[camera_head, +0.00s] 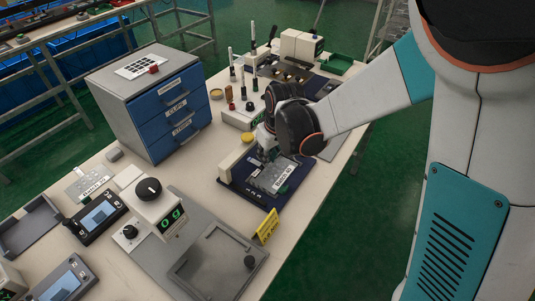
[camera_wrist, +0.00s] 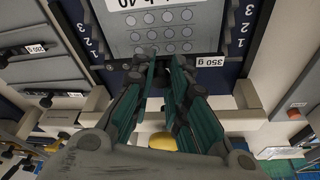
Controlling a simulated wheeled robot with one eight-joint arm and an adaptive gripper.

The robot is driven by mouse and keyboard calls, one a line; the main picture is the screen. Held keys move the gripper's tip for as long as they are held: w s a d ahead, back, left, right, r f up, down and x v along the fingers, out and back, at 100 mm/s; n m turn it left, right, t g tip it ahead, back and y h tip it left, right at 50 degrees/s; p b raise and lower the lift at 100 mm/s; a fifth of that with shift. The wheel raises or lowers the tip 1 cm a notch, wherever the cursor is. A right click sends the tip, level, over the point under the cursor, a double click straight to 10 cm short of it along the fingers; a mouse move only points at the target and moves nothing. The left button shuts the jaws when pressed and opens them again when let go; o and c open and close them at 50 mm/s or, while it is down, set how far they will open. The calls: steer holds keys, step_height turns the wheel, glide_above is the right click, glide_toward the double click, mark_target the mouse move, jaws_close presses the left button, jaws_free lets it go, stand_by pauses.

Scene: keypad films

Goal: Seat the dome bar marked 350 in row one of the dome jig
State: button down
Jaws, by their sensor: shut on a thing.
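The dome jig (camera_head: 236,184) is a dark blue base on the bench. A grey plate with rows of round domes (camera_head: 273,178) lies on it; the plate also shows in the wrist view (camera_wrist: 125,38). Row numbers 1, 2 and 3 run along both sides, with 1 nearest my fingers. My gripper (camera_head: 267,152) is over the jig, its teal fingers pointing down at the plate's near edge. It is shut on the dome bar marked 350 g (camera_wrist: 211,62), which lies across beside row one. My fingers hide the bar's middle. I cannot tell whether it is seated.
In the wrist view, grey bars with labels, one reading 280 g (camera_wrist: 36,48), lie at the left. A blue drawer cabinet (camera_head: 178,112) stands behind left. A yellow sign (camera_head: 268,226) and a grey tray (camera_head: 215,268) stand at the front. A yellow cup (camera_head: 248,137) is close to my gripper.

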steer(key=shift+f+b, duration=0.8)
steer(key=shift+f, duration=0.3)
steer(key=c, duration=1.5)
jaws_free()
steer(key=shift+r, duration=0.1)
steer(key=v, duration=1.2)
steer(key=s+d+r+m+t, duration=0.1)
steer(key=s+d+m, duration=0.1)
steer(key=s+d, duration=0.3)
steer(key=s+d+r+m+t+h, duration=0.1)
steer(key=s+d+r+m+t, duration=0.1)
steer(key=s+d, duration=0.2)
steer(key=s+d+r+m+t, duration=0.1)
steer(key=s+d+r+m, duration=0.1)
steer(key=s+d, duration=0.3)
steer(key=shift+s+d+r+h, duration=0.1)
steer(key=shift+s+d+h, duration=0.05)
steer(key=shift+s, duration=0.7)
steer(key=shift+s+d+r+h, duration=0.1)
steer(key=shift+s+d+h, duration=0.05)
steer(key=shift+s, duration=0.7)
